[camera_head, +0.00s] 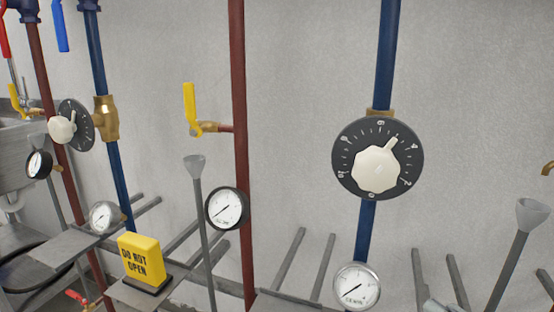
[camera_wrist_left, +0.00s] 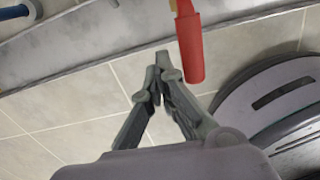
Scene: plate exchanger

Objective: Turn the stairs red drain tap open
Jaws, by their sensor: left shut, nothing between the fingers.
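In the left wrist view a red tap handle (camera_wrist_left: 191,47) hangs down from the top edge, with a bit of brass-coloured metal above it. My left gripper (camera_wrist_left: 163,62) is shut and empty, its fingertips just left of the red handle in the picture. A small gap shows between them there; the distance in depth is hard to tell. In the head view a small red tap (camera_head: 78,297) sits low at the left; I cannot tell if it is the same one. Neither gripper can be made out in the head view.
A yellow "DO NOT OPEN" sign (camera_head: 140,258) stands on a grey step. Red pipe (camera_head: 239,100) and blue pipe (camera_head: 385,50) run up the wall with gauges and dials. A yellow-handled valve (camera_head: 190,105) sticks out. A grey beam (camera_wrist_left: 90,45) crosses above pale floor tiles (camera_wrist_left: 60,120).

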